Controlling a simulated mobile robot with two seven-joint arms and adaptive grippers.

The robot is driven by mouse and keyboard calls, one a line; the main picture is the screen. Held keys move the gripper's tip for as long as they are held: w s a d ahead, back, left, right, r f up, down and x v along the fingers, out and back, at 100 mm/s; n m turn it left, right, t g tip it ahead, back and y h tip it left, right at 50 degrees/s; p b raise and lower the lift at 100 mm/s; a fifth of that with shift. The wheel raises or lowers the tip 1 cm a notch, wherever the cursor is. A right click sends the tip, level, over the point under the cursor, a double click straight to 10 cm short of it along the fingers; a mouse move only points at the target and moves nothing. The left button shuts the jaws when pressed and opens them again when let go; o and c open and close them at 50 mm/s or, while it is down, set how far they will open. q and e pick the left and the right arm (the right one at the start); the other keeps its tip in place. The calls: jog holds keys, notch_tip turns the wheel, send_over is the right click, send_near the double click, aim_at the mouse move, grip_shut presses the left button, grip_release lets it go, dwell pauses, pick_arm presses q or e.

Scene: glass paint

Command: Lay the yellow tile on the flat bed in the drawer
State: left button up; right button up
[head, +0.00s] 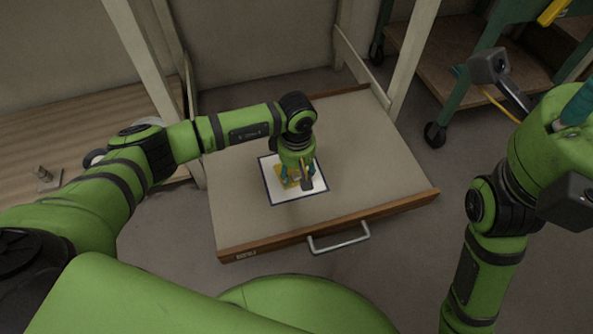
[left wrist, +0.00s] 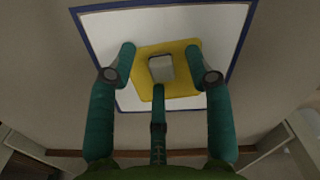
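The yellow tile (head: 284,183) lies on or just above the white, blue-bordered flat bed (head: 284,198) in the drawer (head: 385,160). In the left wrist view the tile (left wrist: 143,83) has a small grey block (left wrist: 161,68) on its top, and white bed (left wrist: 110,30) shows around it. My left gripper (head: 296,184) points down over the tile. Its teal fingers (left wrist: 160,62) are spread, with clear gaps to the block on both sides; the fingertips overlap the tile's edges. My right gripper (head: 578,106) is partly in view at the right edge, far from the tile; its fingers are mostly cut off.
The drawer is pulled out, with a wooden front and a metal handle (head: 341,240). Pale frame posts (head: 411,50) stand at its back. A green-legged wheeled cart (head: 450,95) stands at the back right. A wooden board (head: 90,125) lies left. The drawer floor around the bed is clear.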

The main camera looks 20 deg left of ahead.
pick_arm(q)
notch_tip(320, 180, up, 12)
dwell(0.7)
